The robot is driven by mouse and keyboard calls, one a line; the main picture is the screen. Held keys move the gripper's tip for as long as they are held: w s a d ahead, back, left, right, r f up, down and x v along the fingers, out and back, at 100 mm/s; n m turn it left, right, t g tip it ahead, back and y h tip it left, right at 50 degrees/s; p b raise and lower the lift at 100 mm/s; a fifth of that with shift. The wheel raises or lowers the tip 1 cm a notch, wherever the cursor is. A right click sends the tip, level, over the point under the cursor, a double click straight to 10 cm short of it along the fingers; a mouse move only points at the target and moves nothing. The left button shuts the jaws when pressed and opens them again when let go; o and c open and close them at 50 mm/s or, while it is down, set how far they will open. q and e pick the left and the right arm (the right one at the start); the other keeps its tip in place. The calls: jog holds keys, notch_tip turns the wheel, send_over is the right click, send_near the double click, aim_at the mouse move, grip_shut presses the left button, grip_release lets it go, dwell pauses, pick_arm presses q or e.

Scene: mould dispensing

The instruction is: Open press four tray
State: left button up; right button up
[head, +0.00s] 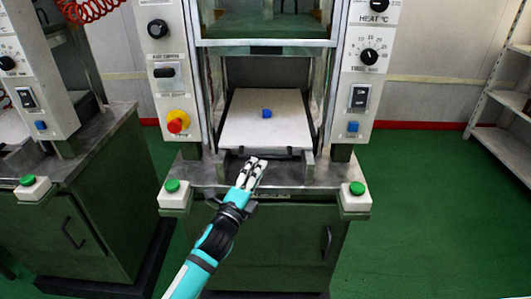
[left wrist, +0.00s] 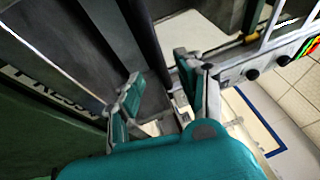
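The press tray (head: 290,130) is a flat white plate between the uprights of the middle press (head: 184,90) in the head view. A small blue block (head: 267,113) lies on it. My left gripper (head: 256,166) is in front of the tray's front edge, a little left of its middle. Its fingers also show in the left wrist view (left wrist: 165,103), spread apart with no object visible between them. I cannot tell whether a fingertip touches the tray or press. My right gripper is not in view.
Green buttons (head: 172,186) (head: 357,188) stand on both front corners of the press bench. A red stop knob (head: 177,122) is on the left panel. Another press (head: 70,200) stands at left, and shelves (head: 508,120) at right. The green floor at right is clear.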

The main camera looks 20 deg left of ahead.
aim_at(266, 157)
pick_arm(q)
jog(key=x, duration=0.6)
jog(key=shift+w+p, duration=0.15)
jog(key=shift+p, duration=0.15)
jog(key=shift+c, duration=0.2)
grip_shut()
